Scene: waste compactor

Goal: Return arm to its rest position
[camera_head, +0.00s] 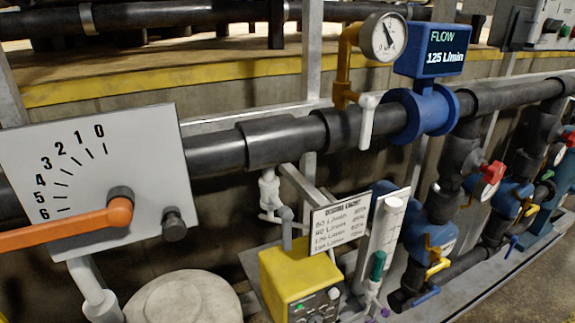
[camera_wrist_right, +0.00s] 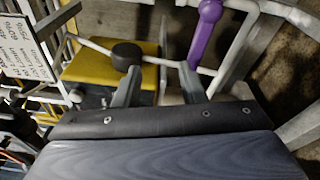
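In the right wrist view my right gripper (camera_wrist_right: 158,76) shows with its two grey fingers spread apart. I see nothing held between the fingers. Beyond them are a yellow box (camera_wrist_right: 90,65) with a dark round knob (camera_wrist_right: 127,55) and a purple handle (camera_wrist_right: 208,30). I cannot tell how far the fingers are from these. Neither gripper shows in the head view, and my left gripper is in neither view.
In the head view an orange lever (camera_head: 70,227) crosses a numbered white plate (camera_head: 85,165). A black pipe with a blue flow meter (camera_head: 433,50) runs across. A yellow dosing box (camera_head: 290,275), a white-lidded drum (camera_head: 185,300) and several valves stand below.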

